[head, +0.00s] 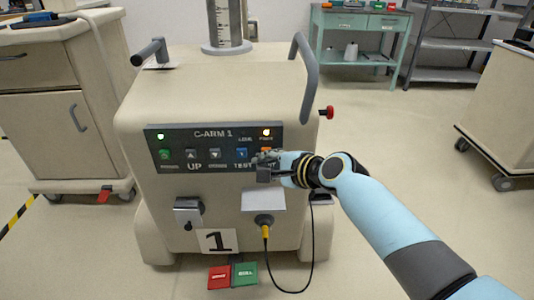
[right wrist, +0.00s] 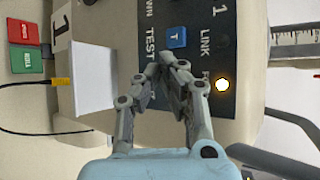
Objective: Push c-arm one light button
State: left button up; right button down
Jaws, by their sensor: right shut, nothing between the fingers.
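The C-ARM 1 cart carries a dark control panel (head: 178,139) on its front. A row of buttons runs along it: a green one (head: 164,154), two grey arrow ones, a blue one (head: 241,154) above the word TEST, and an orange one (head: 266,151) at the right end. My right gripper (head: 262,163) is shut and empty at the panel's lower right, its fingers partly covering the orange button and its label. In the right wrist view the fingertips (right wrist: 160,72) meet over the panel near the blue button (right wrist: 176,37). I cannot tell whether they touch. My left gripper is out of view.
A lit orange lamp (head: 266,132) and a lit green lamp (head: 160,136) sit on the panel. A white plate (head: 262,201) and a yellow cable plug (head: 265,232) are below the gripper. A red knob (head: 327,112) sticks out at the cart's right side.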

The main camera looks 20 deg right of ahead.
jog(key=s, duration=0.1)
jog(key=s+a+p, duration=0.1)
jog(key=s, duration=0.1)
jog(key=s+p, duration=0.1)
jog(key=s, duration=0.1)
jog(key=shift+s+a, duration=0.25)
jog(key=shift+a, duration=0.05)
jog(key=s+d+f+n+g+h, duration=0.2)
jog(key=s+d+f+g, duration=0.2)
jog(key=s+f, duration=0.9)
jog(key=s+d+f+n+g+h, duration=0.1)
jog(key=s+d+f+n+g, duration=0.25)
jog(key=s+f, duration=1)
jog(key=s+d+f+n+g+h, duration=0.1)
jog(key=s+d+f+n, duration=0.1)
jog(key=s, duration=0.6)
jog(key=s+d+f+n+g+h, duration=0.1)
jog(key=s+d+f+n, duration=0.2)
jog(key=s, duration=0.6)
jog(key=s+d+f+n+g+h, duration=0.1)
jog(key=s+d+f+n, duration=0.2)
jog(key=s+n, duration=0.3)
jog(key=shift+s+d+f+n+g, duration=0.15)
jog(key=shift+s+f+n+g, duration=0.2)
jog(key=shift+s, duration=0.9)
